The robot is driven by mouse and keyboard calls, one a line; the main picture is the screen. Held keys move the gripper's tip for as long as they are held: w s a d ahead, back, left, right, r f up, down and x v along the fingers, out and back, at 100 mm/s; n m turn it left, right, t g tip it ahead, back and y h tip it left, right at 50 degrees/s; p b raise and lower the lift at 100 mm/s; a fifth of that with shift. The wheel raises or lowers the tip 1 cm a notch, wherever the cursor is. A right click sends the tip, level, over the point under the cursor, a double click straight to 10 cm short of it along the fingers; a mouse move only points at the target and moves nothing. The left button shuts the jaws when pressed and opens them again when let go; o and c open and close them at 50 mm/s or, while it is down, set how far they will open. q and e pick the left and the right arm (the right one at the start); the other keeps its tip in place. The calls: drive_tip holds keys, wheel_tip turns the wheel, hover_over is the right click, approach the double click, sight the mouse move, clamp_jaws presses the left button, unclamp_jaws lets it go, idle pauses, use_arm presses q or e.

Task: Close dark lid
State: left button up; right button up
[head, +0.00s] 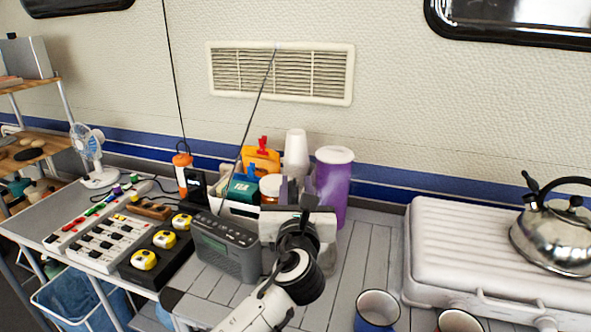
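I cannot make out a dark lid for certain in the head view. My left gripper (307,203) is in the middle of the table, its arm coming up from the bottom edge. It is in front of a light grey box (326,232) and just right of a dark grey radio (224,247). The gripper and wrist hide part of the box. The fingers are dark and small against it, so I cannot tell whether they are open or shut. My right gripper is not in view.
A black tray (127,273) with yellow tape measures lies left of the radio. A purple cup (333,185) and a caddy (237,208) stand behind. Two mugs, one blue (377,312), stand at the front right. A kettle (555,238) sits on a ridged white case (450,250).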

use_arm(q)
drive_tip(key=w, duration=0.7)
drive_tip(key=shift+w+a, duration=0.1)
drive_tip(key=shift+w, duration=0.1)
drive_tip(key=shift+f, duration=0.1)
clamp_jaws()
